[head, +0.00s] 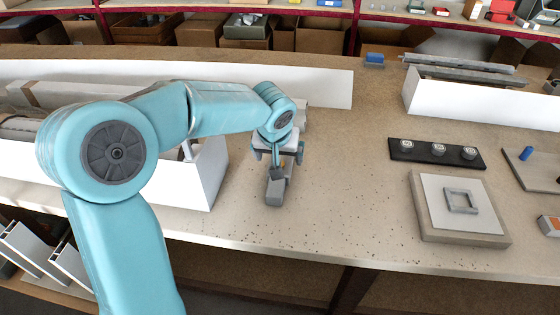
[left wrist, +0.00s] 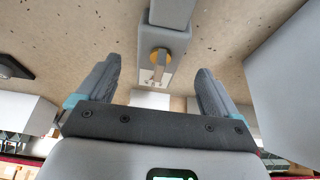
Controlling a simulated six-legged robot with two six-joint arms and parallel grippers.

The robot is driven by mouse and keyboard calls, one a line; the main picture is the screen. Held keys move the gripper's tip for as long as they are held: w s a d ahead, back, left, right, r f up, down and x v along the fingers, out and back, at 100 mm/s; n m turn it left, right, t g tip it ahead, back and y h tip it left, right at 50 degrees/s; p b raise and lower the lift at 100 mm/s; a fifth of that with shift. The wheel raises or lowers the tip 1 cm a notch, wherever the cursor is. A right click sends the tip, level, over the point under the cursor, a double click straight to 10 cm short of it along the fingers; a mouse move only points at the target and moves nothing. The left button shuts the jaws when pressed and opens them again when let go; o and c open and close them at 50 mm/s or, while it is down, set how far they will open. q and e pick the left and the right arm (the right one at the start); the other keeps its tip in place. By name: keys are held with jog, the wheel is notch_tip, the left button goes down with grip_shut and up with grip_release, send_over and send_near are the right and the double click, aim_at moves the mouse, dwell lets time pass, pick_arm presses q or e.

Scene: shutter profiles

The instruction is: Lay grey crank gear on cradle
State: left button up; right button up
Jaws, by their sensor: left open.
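A grey block-shaped part, which looks like the crank gear (head: 275,190), lies on the bench below my left gripper. In the left wrist view the grey crank gear (left wrist: 172,15) shows a yellow ring and a short pale shaft. My left gripper (head: 279,158) is open over its far end. In the left wrist view the two fingers of the left gripper (left wrist: 157,77) stand apart on either side of the shaft, with gaps to both. A small grey square frame on a pale plate (head: 426,193) lies to the right; I cannot tell whether it is the cradle. My right gripper is out of view.
A black strip (head: 402,155) with several round pieces lies behind the plate. White boxes with long profiles stand at the left and the back right (head: 470,105). A blue piece (head: 374,58) lies at the back. The bench between gripper and plate is clear.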

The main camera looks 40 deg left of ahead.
aim_at(281, 157)
pick_arm(q)
jog(key=w+b+v, duration=0.1)
jog(key=b+v, duration=0.1)
jog(key=v, duration=1)
jog(key=x, duration=1)
jog(key=shift+s+f, duration=0.2)
jog(key=x, duration=0.5)
jog(key=shift+w+a+f, duration=0.25)
jog(key=shift+w+a, duration=0.05)
jog(key=shift+s, duration=0.1)
jog(key=shift+c, duration=0.6)
jog(key=shift+r, duration=0.1)
jog(key=c, duration=1.4)
jog(key=shift+r, duration=0.1)
